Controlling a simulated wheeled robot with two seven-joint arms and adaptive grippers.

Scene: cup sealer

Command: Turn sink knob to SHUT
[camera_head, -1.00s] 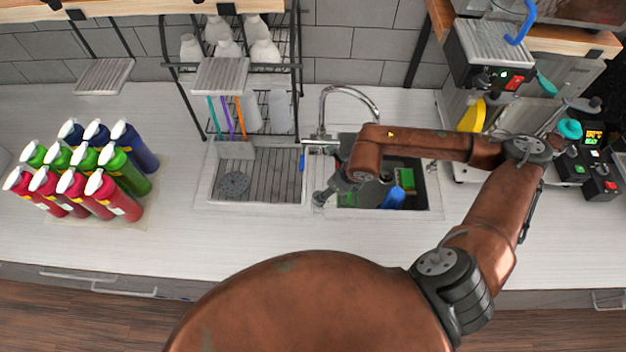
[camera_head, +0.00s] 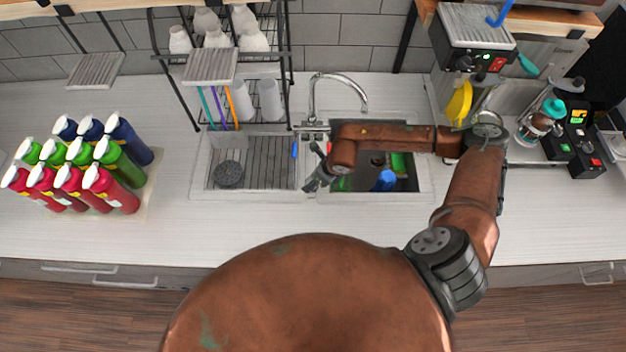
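The chrome sink faucet (camera_head: 338,82) arches up behind the double sink, and its base (camera_head: 312,130) sits at the back between the two basins. The sink knob is too small to make out clearly at that base, and its setting cannot be read. My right gripper (camera_head: 311,168) is over the divider between the basins, just in front of the faucet base. Its dark fingers look spread apart with nothing held, and I see no contact with the faucet. My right forearm crosses over the right basin and hides part of it. My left gripper is not in view.
A blue item (camera_head: 294,149) lies by the divider. The right basin holds a blue object (camera_head: 385,181) and a green sponge (camera_head: 402,164). A bottle rack (camera_head: 290,100) stands behind the left basin. Colored bottles (camera_head: 120,192) stand at left, machines at right. The front counter is clear.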

